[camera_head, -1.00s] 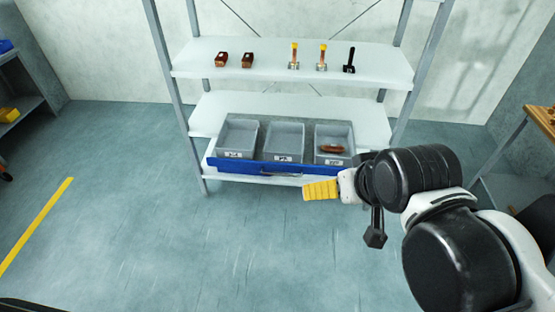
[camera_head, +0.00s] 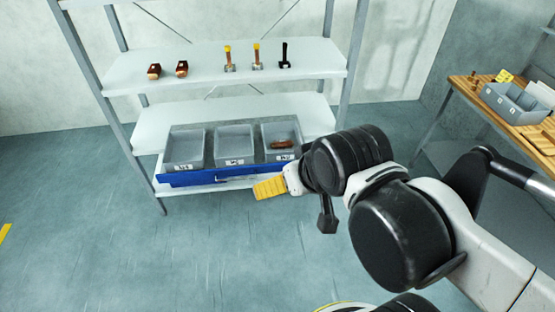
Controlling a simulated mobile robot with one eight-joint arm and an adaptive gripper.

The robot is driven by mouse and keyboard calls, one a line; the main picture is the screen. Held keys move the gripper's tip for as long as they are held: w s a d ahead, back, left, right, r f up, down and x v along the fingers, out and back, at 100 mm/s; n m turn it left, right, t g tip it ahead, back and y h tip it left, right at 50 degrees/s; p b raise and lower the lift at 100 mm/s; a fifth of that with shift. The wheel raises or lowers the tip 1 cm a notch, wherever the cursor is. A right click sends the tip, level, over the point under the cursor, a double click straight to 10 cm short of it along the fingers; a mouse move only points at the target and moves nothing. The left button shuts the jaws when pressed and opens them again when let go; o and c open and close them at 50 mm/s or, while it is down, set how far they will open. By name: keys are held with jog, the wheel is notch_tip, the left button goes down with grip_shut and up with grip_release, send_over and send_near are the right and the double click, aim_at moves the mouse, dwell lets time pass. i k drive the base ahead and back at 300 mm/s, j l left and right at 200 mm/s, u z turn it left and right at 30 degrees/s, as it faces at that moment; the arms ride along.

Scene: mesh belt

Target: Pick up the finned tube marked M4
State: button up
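No M4 marking is readable in the head view, so I cannot tell which thing is the finned tube. A reddish-brown, elongated piece (camera_head: 282,144) lies in the right grey bin (camera_head: 297,156) in the blue drawer (camera_head: 200,178). Small brown upright pieces (camera_head: 475,82) stand on the wooden bench at the right, too small to make out. My gripper (camera_head: 268,188) has yellow fingers and is in front of the drawer's right end, away from these pieces. Its fingers overlap from this side, so their opening is hidden.
The metal shelf (camera_head: 130,75) holds two brown blocks and three upright pieces on top. Two more bins (camera_head: 185,150) in the drawer look empty. The wooden bench (camera_head: 515,125) carries a grey bin (camera_head: 513,103) and a yellow marker (camera_head: 504,76). The floor (camera_head: 80,240) at left is clear.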

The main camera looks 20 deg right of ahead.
aim_at(154, 72)
jog(key=i+j+u, duration=0.1)
jog(key=i+j, duration=0.25)
jog(key=i+j+u, duration=0.1)
jog(key=i+j, duration=0.15)
jog(key=i, duration=0.3)
jog(key=i+j+u, duration=0.1)
jog(key=i+j, duration=0.2)
jog(key=i, duration=0.15)
jog(key=i+j, duration=0.2)
jog(key=i, duration=0.25)
jog(key=i+j+u, duration=0.15)
jog(key=i, duration=0.35)
jog(key=i+j+u, duration=0.1)
jog(key=i+j, duration=0.15)
jog(key=i, duration=0.2)
